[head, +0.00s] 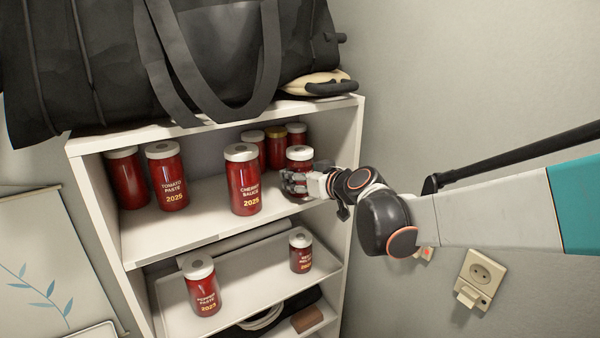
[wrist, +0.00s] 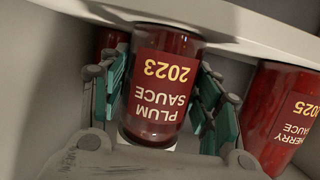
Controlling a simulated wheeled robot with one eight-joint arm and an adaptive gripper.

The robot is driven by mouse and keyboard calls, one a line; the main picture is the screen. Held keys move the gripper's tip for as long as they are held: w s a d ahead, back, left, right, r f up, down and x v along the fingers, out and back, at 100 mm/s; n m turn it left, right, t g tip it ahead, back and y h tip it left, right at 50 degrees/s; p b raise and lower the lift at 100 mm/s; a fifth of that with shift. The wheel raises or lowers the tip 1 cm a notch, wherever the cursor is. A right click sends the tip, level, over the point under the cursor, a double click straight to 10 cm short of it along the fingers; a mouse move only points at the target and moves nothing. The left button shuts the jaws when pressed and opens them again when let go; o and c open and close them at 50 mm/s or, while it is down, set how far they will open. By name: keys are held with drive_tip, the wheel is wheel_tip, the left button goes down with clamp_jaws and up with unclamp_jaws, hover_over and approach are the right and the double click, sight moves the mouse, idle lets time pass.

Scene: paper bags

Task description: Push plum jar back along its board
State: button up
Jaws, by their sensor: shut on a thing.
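The plum jar (wrist: 158,85) is a red jar with a dark label reading "PLUM SAUCE 2023", shown upside down in the wrist view. In the head view its white lid and red upper side (head: 299,157) show at the right end of the upper board (head: 165,232). My gripper (head: 296,182) reaches in from the right and is shut on this jar. In the wrist view the green-padded fingers (wrist: 158,95) stand on both sides of it. The jar's lower part is hidden by my gripper in the head view.
A cherry sauce jar (head: 243,180) stands left of the plum jar, nearer the front edge. Several jars, one with a yellow lid (head: 275,148), stand behind. The tomato paste jar (head: 167,177) is further left. The shelf's right side wall (head: 347,150) is close to my gripper.

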drive_tip(key=shift+w, duration=0.1)
drive_tip(key=shift+w+a+b, duration=0.25)
drive_tip(key=shift+w+a, duration=0.55)
drive_tip(key=shift+w, duration=0.4)
drive_tip(key=shift+w+a+b, duration=0.2)
drive_tip(key=shift+w+a, duration=0.65)
drive_tip(key=shift+w, duration=0.35)
drive_tip(key=shift+w+a+b, duration=0.25)
drive_tip(key=shift+w+a, duration=0.55)
drive_tip(key=shift+w, duration=0.4)
drive_tip(key=o, duration=0.6)
drive_tip(key=shift+o, duration=1)
drive_tip(key=o, duration=0.5)
drive_tip(key=shift+c, duration=0.2)
